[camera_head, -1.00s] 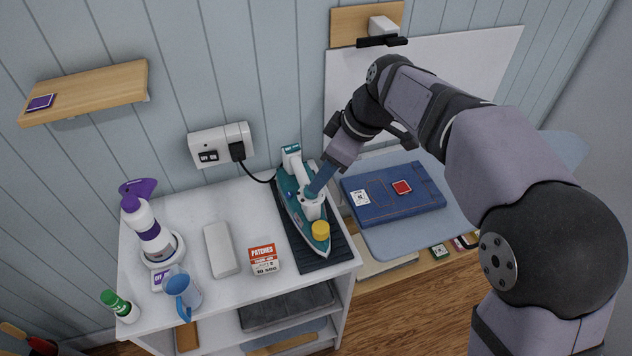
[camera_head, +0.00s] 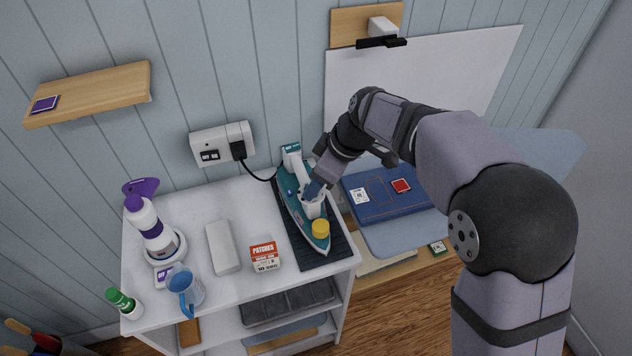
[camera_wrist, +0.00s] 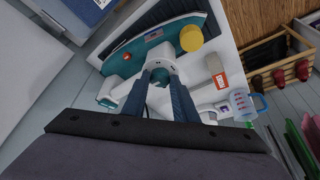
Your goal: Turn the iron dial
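The iron (camera_head: 296,208) is teal and white and stands on a dark ribbed mat (camera_head: 340,244) at the right of the white shelf unit's top. A yellow round knob (camera_head: 320,228) sits near its pointed end; it also shows in the wrist view (camera_wrist: 191,38). A white rounded handle part (camera_wrist: 161,62) stands near the iron's middle. I cannot tell which part is the dial. My gripper (camera_head: 311,190) is low over the iron, beside the white part. In the wrist view its blue fingers (camera_wrist: 161,82) are apart, with the white part between them; contact is unclear.
A blue jug (camera_head: 186,290), spray bottle (camera_head: 150,228), white block (camera_head: 222,247), patches box (camera_head: 264,256) and green-capped bottle (camera_head: 122,303) stand left of the iron. A plug and cord sit in the wall socket (camera_head: 222,144). Folded denim (camera_head: 385,190) lies at right.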

